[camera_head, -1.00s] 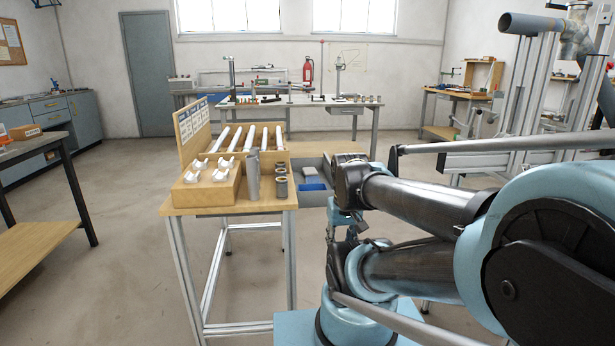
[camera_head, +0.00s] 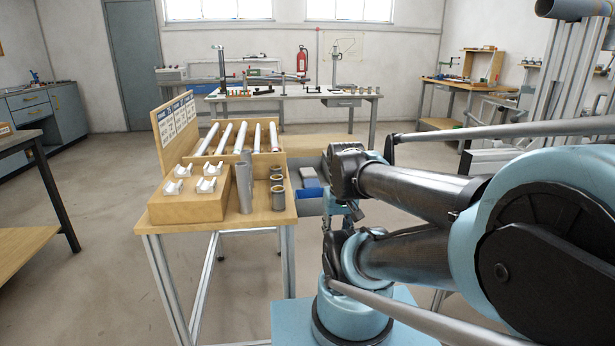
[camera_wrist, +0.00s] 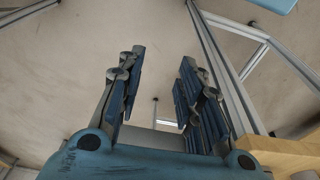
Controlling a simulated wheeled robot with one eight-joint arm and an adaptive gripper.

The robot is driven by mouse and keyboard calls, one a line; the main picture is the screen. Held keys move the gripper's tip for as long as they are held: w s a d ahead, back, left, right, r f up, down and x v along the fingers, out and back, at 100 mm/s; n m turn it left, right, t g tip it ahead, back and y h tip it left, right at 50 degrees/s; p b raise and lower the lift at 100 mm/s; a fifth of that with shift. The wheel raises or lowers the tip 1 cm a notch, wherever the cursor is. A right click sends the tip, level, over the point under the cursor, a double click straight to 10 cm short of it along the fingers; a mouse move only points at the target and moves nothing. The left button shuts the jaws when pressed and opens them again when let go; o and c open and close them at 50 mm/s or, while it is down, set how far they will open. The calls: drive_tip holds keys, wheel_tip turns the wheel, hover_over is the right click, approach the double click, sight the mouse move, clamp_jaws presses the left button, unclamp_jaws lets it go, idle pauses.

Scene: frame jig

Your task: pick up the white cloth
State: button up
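A small pale grey-white item (camera_head: 309,176) lies in the grey tray (camera_head: 308,206) at the right side of the wooden bench; it may be the white cloth, but it is too small to be sure. A blue item (camera_head: 314,191) lies in front of it in the tray. My arm partly hides the tray's right side. In the wrist view my gripper (camera_wrist: 160,75) is open, its two fingers apart with nothing between them. Floor and metal bench legs show beyond it. No cloth is visible in the wrist view.
The wooden bench (camera_head: 215,225) carries a block with white cradles (camera_head: 190,180), several white rods (camera_head: 240,138), a grey tube (camera_head: 244,187) and metal cups (camera_head: 278,192). Another bench (camera_head: 290,97) stands behind. Floor is open at the left. A metal frame stands at the right.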

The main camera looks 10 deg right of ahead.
drive_tip(key=o, duration=0.4)
drive_tip(key=shift+s+r, duration=0.1)
drive_tip(key=shift+r, duration=0.05)
drive_tip(key=o, duration=0.8)
drive_tip(key=shift+w+r, duration=0.35)
drive_tip(key=shift+r, duration=0.55)
drive_tip(key=shift+c, duration=0.2)
drive_tip(key=w+r, duration=0.6)
drive_tip(key=w, duration=0.5)
drive_tip(key=w+r, duration=0.6)
drive_tip(key=w, duration=0.5)
drive_tip(key=t, duration=0.1)
hover_over(308, 171)
drive_tip(key=s, duration=0.2)
drive_tip(key=shift+n, duration=0.3)
wheel_tip(308, 171, down, 13)
drive_tip(key=shift+a+f, duration=0.1)
drive_tip(key=shift+a, duration=0.05)
drive_tip(key=shift+d+x, duration=0.2)
drive_tip(key=shift+x, duration=2.4)
